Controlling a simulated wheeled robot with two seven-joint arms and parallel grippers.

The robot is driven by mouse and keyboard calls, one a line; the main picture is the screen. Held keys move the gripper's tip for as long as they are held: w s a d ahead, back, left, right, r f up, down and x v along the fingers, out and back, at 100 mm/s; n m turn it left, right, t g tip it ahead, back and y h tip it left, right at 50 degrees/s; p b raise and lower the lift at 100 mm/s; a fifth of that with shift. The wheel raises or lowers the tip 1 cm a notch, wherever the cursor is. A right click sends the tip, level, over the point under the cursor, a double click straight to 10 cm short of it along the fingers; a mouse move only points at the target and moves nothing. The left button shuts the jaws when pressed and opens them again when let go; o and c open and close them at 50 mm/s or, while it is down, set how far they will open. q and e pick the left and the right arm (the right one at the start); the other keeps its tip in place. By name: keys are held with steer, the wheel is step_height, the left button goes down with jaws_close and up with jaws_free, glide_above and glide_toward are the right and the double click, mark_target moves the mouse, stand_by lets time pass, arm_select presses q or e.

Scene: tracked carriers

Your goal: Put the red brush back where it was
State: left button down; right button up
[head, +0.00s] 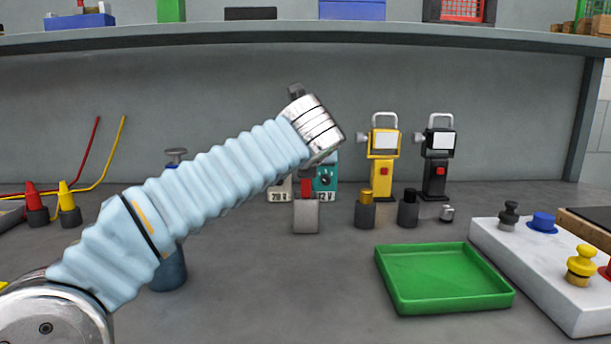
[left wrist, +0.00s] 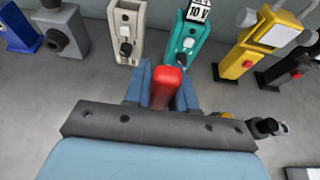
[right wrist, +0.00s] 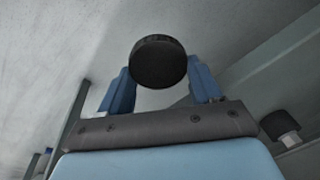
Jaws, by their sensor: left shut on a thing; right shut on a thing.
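The red brush (left wrist: 167,82) stands between the blue fingers of my left gripper (left wrist: 163,80), which is shut on it. In the head view a narrow red part (head: 306,187) shows below my left wrist, just above a light grey block (head: 305,216). I cannot tell whether the block is joined to the red part or stands apart. My left forearm hides much of the left and middle bench. My right gripper (right wrist: 160,85) is shut on a black round thing (right wrist: 158,62); neither shows in the head view.
White and teal meters (head: 325,180) stand behind the grey block. Yellow (head: 383,165) and black (head: 436,165) devices stand right of them. A green tray (head: 443,278) lies front right, beside a white board (head: 545,285) with knobs. Red (head: 33,197) and yellow (head: 66,197) plugs stand left.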

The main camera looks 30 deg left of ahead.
arm_select(q)
steer(key=shift+f, duration=0.8)
steer(key=c, duration=0.9)
jaws_free()
arm_select(e)
steer(key=shift+f, duration=0.15)
arm_select(q)
steer(key=v, duration=1.2)
steer(key=shift+d+f, duration=0.3)
steer(key=shift+f, duration=0.05)
arm_select(e)
steer(key=shift+r, duration=0.3)
